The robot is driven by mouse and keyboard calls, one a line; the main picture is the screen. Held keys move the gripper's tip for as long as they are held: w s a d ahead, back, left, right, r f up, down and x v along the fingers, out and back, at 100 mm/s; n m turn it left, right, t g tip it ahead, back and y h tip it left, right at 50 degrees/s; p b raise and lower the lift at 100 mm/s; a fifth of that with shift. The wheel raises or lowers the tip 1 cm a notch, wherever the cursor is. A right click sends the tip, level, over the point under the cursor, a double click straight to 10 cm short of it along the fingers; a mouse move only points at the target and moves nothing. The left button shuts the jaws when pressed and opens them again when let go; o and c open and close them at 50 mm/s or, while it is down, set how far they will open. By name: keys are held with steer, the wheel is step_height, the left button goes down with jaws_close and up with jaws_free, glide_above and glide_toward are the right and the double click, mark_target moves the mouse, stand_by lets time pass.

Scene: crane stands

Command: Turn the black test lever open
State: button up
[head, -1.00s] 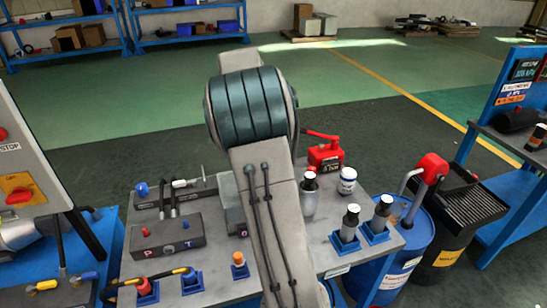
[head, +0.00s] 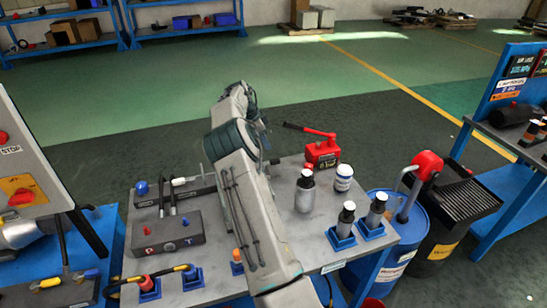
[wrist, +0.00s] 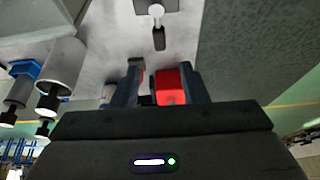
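In the wrist view a small lever (wrist: 158,37) with a metal stem and a dark grip stands out from the grey bench; I cannot tell surely that it is the black test lever. My gripper (wrist: 160,74) has its two fingers apart, with the lever beyond the fingertips and not touched. A red part (wrist: 170,86) shows between the fingers; whether it lies between them or behind is unclear. In the head view my arm hides the gripper and part of the bench. A red hand pump (head: 321,152) with a black-ended handle stands at the bench's back.
A silver canister (head: 304,192), a white jar (head: 343,178) and bottles in blue holders (head: 344,226) stand right of my arm. A dark block marked P and T (head: 168,234) and hoses lie left. A blue drum (head: 396,234) stands beside the bench (head: 345,262).

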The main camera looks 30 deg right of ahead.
mark_target(275, 159)
steer(key=p+x, duration=0.2)
steer(key=x, duration=0.8)
steer(key=shift+d+f, duration=0.1)
steer(key=shift+d, duration=0.05)
